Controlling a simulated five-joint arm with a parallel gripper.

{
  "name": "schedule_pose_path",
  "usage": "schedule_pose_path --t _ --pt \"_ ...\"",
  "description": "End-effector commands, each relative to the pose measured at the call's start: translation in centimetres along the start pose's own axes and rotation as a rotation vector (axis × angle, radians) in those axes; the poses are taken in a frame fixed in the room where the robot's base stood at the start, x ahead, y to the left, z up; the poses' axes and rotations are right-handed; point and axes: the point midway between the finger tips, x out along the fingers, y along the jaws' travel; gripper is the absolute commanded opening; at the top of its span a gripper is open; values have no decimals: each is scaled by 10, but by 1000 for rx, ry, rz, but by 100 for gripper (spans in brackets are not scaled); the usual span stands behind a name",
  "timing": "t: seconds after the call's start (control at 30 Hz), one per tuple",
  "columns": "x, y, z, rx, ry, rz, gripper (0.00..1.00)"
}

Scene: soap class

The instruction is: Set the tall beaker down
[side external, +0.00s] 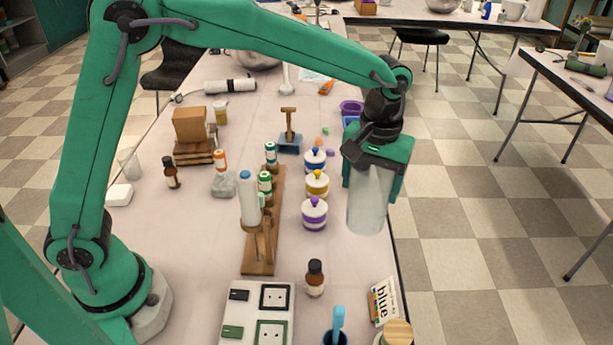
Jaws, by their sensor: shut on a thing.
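The tall beaker (367,205) is a clear, whitish cylinder in the right middle of the side external view. My gripper (372,168) is shut on its upper part from above and hides its rim. The beaker hangs nearly upright with its bottom at the lower end in view. It overlaps the table's right edge in the picture. I cannot tell how high its bottom is above the tabletop, or whether it is over the table or just beyond the edge.
Jars with blue, yellow and purple lids (315,213) stand left of the beaker. A wooden rack (263,248) with bottles is further left.

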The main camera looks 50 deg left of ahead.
Motion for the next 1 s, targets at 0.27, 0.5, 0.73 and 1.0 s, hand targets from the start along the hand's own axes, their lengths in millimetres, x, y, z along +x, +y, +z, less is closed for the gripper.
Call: schedule_pose_path --t 0.27,0.5,0.73,1.0 --pt "26 -17 -42 -5 0 2 35" --pt "41 -26 -67 -1 1 3 35" --pt "44 -28 -71 -1 2 4 35" --pt "60 -28 -70 0 -1 2 35"
